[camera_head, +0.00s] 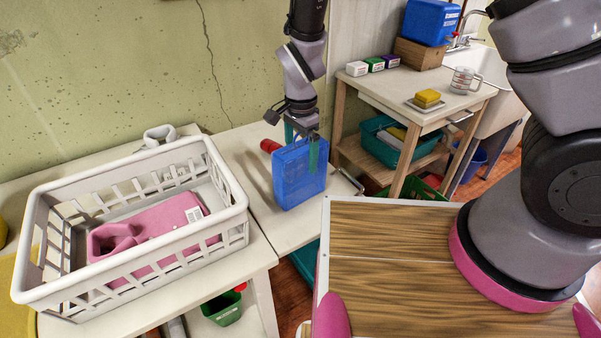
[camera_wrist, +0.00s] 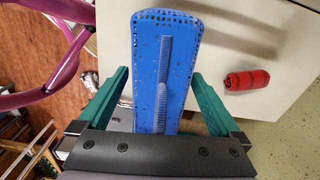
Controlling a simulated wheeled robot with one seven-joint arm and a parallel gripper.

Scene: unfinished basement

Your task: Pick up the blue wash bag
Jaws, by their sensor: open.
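The blue wash bag (camera_head: 299,175) stands upright on the white table, to the right of the white crate. In the wrist view the bag (camera_wrist: 180,50) is seen from above, with a pale zipper-like strip along its top. My gripper (camera_head: 302,148) is above the bag and pointing down. Its green fingers are open, one on each side of the bag. In the wrist view my gripper (camera_wrist: 163,95) shows a gap between each finger and the bag. The fingers' lower ends are partly hidden in the head view.
A white crate (camera_head: 235,222) with a pink jug (camera_head: 150,235) inside stands left of the bag. A red object (camera_head: 269,145) lies behind the bag; it also shows in the wrist view (camera_wrist: 247,80). A wooden bench (camera_head: 460,108) stands at the back right.

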